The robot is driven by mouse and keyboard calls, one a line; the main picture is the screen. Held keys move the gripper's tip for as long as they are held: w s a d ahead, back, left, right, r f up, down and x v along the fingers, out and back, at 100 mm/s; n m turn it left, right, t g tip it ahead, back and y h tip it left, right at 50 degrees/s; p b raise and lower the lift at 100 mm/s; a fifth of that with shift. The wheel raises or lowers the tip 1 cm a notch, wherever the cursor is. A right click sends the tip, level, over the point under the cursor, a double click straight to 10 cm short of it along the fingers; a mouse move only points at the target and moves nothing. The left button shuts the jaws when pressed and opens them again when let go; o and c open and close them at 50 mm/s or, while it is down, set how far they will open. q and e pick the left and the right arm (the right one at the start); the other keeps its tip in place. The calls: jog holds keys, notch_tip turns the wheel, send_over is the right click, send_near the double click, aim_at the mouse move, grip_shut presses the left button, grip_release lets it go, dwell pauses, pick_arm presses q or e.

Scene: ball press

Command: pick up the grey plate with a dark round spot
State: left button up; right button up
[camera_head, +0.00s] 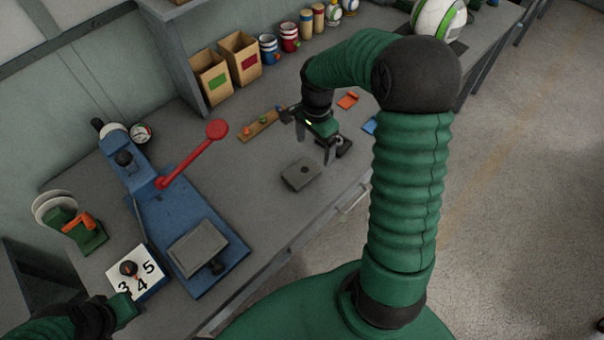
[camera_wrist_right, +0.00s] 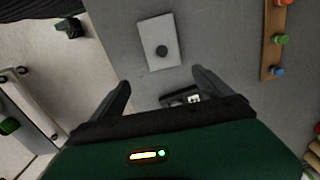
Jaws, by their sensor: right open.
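The grey plate with a dark round spot (camera_head: 301,174) lies flat on the grey workbench, near its front edge. In the right wrist view the plate (camera_wrist_right: 158,41) shows whole, ahead of my fingertips, its dark spot near the middle. My right gripper (camera_head: 313,144) is open and empty above the bench, just beyond the plate in the head view. In the right wrist view its two fingers (camera_wrist_right: 162,80) are spread wide and apart from the plate. My left gripper (camera_head: 125,308) is at the lower left beside the numbered block; its jaws cannot be made out.
A blue press (camera_head: 175,215) with a red lever (camera_head: 195,155) stands left of the plate. A wooden strip with coloured knobs (camera_head: 262,124) lies behind it. A small dark object (camera_wrist_right: 180,97) lies close to my right fingers. Cardboard bins (camera_head: 240,58) stand at the back.

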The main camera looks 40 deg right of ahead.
aim_at(310, 165)
jog(key=a+f, duration=0.1)
jog(key=f, duration=0.1)
jog(key=a+f, duration=0.1)
jog(key=f, duration=0.1)
jog(key=a+f, duration=0.1)
jog(key=shift+w+a+f, duration=0.1)
jog(key=shift+w+f, duration=0.3)
jog(key=d+f, duration=0.2)
jog(key=f, duration=0.1)
jog(key=shift+w+d+f, duration=0.15)
jog(key=shift+d+f, duration=0.05)
jog(key=shift+f, duration=0.1)
jog(key=shift+d, duration=0.1)
jog(key=shift+a+r, duration=0.1)
jog(key=shift+a, duration=0.25)
jog(key=shift+c, duration=1.3)
jog(key=shift+a+r, duration=0.15)
jog(key=shift+a, duration=0.2)
jog(key=c, duration=0.5)
jog(key=shift+c, duration=1.2)
jog(key=shift+d, duration=0.35)
jog(key=c, duration=0.9)
pick_arm(q)
jog(key=shift+a+f, duration=0.3)
jog(key=shift+a, duration=0.2)
jog(key=shift+a+f, duration=0.25)
jog(key=shift+a, duration=0.25)
pick_arm(e)
jog(key=shift+a, duration=0.1)
